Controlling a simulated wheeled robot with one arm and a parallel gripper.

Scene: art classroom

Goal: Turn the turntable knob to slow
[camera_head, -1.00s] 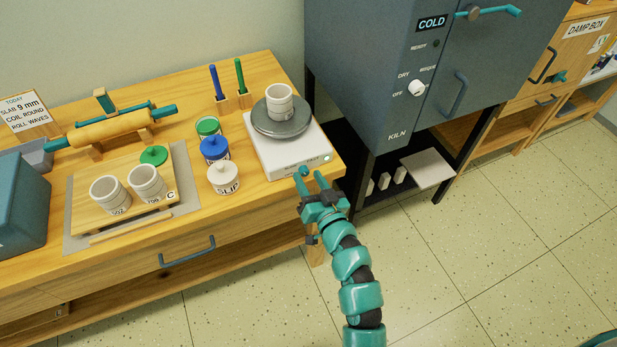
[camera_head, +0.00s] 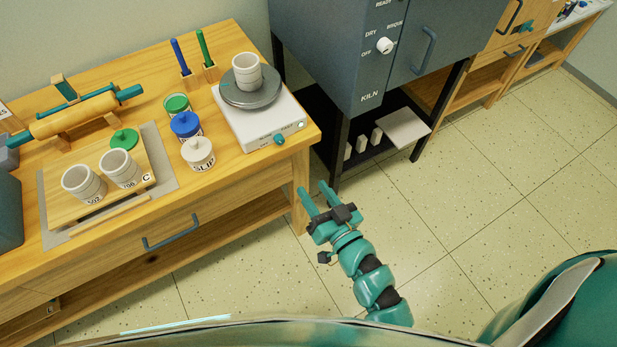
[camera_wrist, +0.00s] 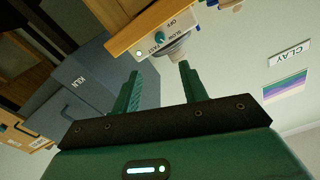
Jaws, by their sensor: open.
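The turntable (camera_head: 238,127) is a white box with a grey disc on top, at the right end of the wooden table. A grey-white cup (camera_head: 246,72) stands on the disc. The teal knob (camera_head: 280,139) is on its front face, beside a small green light. In the wrist view, the knob (camera_wrist: 160,38) is by the OFF, SLOW and FAST labels; its pointer is too small to read. My gripper (camera_head: 312,188) is open and empty, in front of and below the turntable, apart from the knob. In the wrist view, its fingers (camera_wrist: 160,70) point toward the panel.
The table (camera_head: 75,260) also holds a white SLIP jar (camera_head: 198,154), blue and green jars, two cups on a board and a rolling pin. A dark kiln (camera_head: 390,50) on a black stand is at the right. The floor in front is clear.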

